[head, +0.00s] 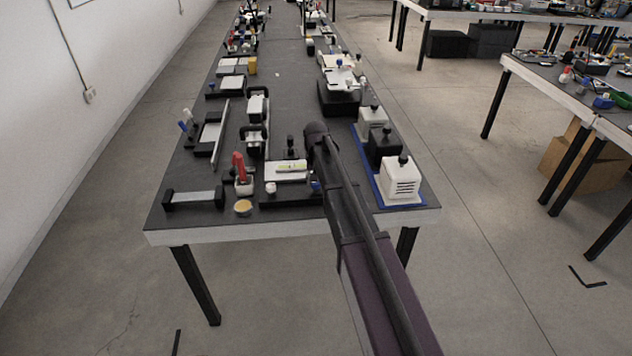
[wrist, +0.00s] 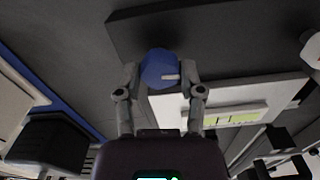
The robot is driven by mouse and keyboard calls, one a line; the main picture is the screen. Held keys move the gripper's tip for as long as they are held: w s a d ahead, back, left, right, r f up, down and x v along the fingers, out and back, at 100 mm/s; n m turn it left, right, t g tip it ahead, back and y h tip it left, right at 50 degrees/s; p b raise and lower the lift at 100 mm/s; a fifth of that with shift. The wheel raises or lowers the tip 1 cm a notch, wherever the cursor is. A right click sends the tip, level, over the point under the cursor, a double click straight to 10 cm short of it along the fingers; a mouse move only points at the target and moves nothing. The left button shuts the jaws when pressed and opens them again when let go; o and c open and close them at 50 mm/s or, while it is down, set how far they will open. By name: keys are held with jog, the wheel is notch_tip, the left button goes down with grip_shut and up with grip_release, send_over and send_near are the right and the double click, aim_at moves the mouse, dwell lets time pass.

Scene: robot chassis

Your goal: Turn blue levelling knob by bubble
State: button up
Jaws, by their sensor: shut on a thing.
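The blue levelling knob (wrist: 159,70) is between the two fingertips of my gripper (wrist: 161,76) in the wrist view, and the gripper is shut on it. A pale pointer mark shows on the knob. In the head view a small part of the blue knob (head: 316,186) shows beside my arm, which hides the gripper. The white levelling plate (head: 275,171) lies on its black base next to the knob. The yellow-green bubble vial (head: 292,168) sits on the plate; it also shows in the wrist view (wrist: 236,116). The bubble's position is too small to tell.
White boxes (head: 401,180) and a black box (head: 384,147) stand on a blue-edged mat at the right. A red-handled item (head: 240,168), a white knob (head: 270,187) and a yellow disc (head: 243,207) are to the left. The table's front edge (head: 270,230) is close.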

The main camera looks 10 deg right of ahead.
jog(key=shift+s+m, duration=0.15)
jog(key=shift+m, duration=0.15)
jog(key=o, duration=1.2)
